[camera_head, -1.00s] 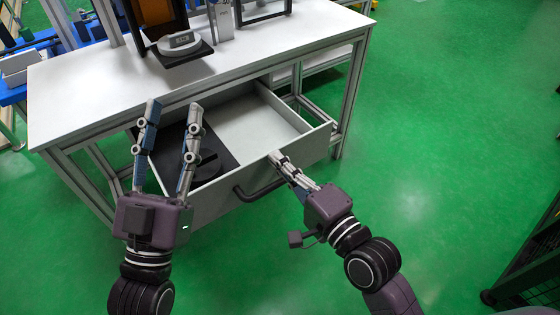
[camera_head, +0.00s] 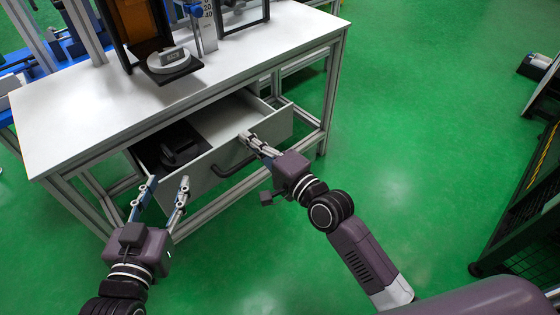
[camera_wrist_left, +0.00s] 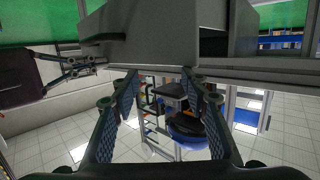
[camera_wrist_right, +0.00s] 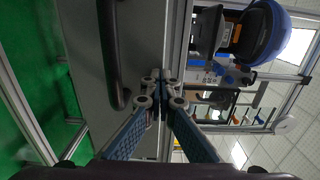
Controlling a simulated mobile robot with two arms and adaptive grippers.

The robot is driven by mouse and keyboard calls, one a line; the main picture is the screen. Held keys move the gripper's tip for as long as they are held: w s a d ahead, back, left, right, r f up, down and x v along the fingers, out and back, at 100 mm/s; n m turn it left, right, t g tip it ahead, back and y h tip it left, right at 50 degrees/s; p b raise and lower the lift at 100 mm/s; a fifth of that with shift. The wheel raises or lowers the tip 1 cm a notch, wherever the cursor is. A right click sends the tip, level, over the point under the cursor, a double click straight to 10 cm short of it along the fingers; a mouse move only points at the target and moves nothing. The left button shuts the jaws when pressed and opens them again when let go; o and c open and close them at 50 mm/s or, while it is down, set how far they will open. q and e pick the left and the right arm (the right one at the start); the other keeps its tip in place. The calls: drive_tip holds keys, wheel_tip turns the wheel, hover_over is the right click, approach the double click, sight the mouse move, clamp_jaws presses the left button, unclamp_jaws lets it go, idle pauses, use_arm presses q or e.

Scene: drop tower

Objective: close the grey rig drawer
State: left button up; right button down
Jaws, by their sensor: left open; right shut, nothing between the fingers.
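The grey rig drawer (camera_head: 274,126) under the white table is partly open. Its dark handle (camera_head: 234,165) is on the front panel, and it also shows in the right wrist view (camera_wrist_right: 110,50). A black item (camera_head: 178,146) lies inside at the left. My right gripper (camera_head: 245,138) is shut and empty, its fingertips at the top of the drawer front, right of the handle; the right wrist view shows the tips at or very near the panel (camera_wrist_right: 140,60). My left gripper (camera_head: 168,184) is open and empty, in front of the drawer's left end.
The white table (camera_head: 90,110) carries a grey round device (camera_head: 168,58) and a frame with an orange panel (camera_head: 137,22). A dark mesh rack (camera_head: 520,200) stands at the right. Green floor (camera_head: 420,110) is clear between them.

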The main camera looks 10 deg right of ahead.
use_arm(q)
wheel_tip(320, 180, down, 6)
drive_tip(key=s+a+f+g, duration=0.1)
drive_tip(key=s+g, duration=0.1)
drive_tip(key=g, duration=0.1)
drive_tip(key=r+t, duration=0.1)
drive_tip(key=w+r+t, duration=0.1)
drive_tip(key=r, duration=0.1)
drive_tip(key=w+d+r, duration=0.1)
drive_tip(key=r, duration=0.1)
drive_tip(key=shift+r+t+b, duration=0.2)
drive_tip(key=shift+t+b, duration=0.15)
drive_tip(key=shift+t, duration=0.05)
use_arm(e)
drive_tip(key=x, duration=1.3)
drive_tip(key=shift+w+a, duration=0.25)
use_arm(q)
drive_tip(key=shift+d+r, duration=0.1)
drive_tip(key=shift+r, duration=0.2)
use_arm(e)
drive_tip(key=shift+w+a, duration=0.15)
drive_tip(key=shift+w, duration=0.05)
use_arm(q)
drive_tip(key=shift+d+r+t, duration=0.15)
drive_tip(key=shift+r+t, duration=0.15)
drive_tip(key=shift+r, duration=0.1)
use_arm(e)
drive_tip(key=shift+r, duration=0.25)
drive_tip(key=shift+r, duration=0.1)
